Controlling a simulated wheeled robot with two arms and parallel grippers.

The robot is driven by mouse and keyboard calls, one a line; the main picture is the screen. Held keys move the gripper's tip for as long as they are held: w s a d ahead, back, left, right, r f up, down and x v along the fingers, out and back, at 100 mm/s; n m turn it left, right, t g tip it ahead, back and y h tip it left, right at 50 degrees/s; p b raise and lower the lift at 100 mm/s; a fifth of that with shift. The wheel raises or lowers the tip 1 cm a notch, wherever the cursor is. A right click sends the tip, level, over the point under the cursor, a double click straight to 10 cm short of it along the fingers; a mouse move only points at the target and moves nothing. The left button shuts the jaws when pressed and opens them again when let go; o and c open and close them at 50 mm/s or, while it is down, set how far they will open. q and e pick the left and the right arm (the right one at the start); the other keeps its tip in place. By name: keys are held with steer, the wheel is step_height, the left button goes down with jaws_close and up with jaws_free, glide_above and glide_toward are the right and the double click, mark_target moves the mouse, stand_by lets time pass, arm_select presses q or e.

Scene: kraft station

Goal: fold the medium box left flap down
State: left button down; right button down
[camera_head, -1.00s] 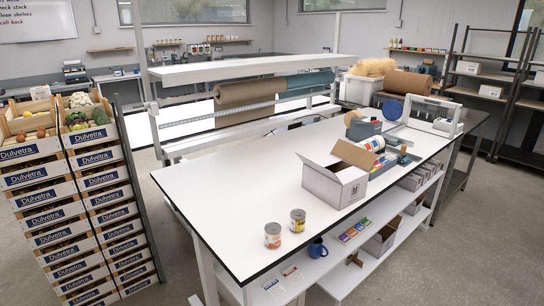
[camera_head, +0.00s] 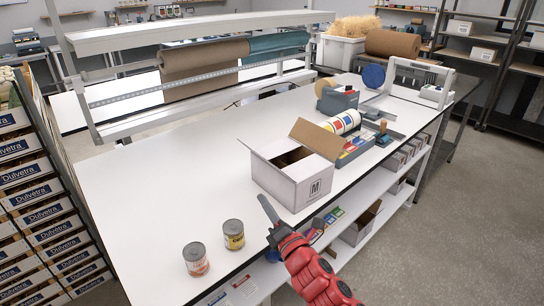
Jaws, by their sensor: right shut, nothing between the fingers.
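The medium box (camera_head: 293,184) is a white carton with an "M" label, standing on the white table (camera_head: 150,200). Its top is open and the brown inside shows. One brown flap (camera_head: 317,139) stands raised at the right. A thin flap edge (camera_head: 250,150) shows at the left side, sticking up and outward. My right gripper (camera_head: 265,203) is red with dark fingers. My left gripper is out of view.
Two cans (camera_head: 196,259) (camera_head: 234,234) stand near the front edge, left of my right gripper. A tape dispenser (camera_head: 338,98) and label rolls (camera_head: 342,122) are right of the box. The table left of the box is clear. Small boxes and a blue mug sit on the shelf below.

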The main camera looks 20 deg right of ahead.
steer(key=w+d+r+p, duration=0.1)
steer(key=w+r+p, duration=0.1)
steer(key=w, duration=0.3)
steer(key=w+d+r+p, duration=0.1)
steer(key=w+r+p, duration=0.1)
steer(key=w, duration=0.3)
steer(key=shift+w+d+r+n+p, duration=0.15)
steer(key=shift+w+d+n+p, duration=0.2)
steer(key=shift+p, duration=0.45)
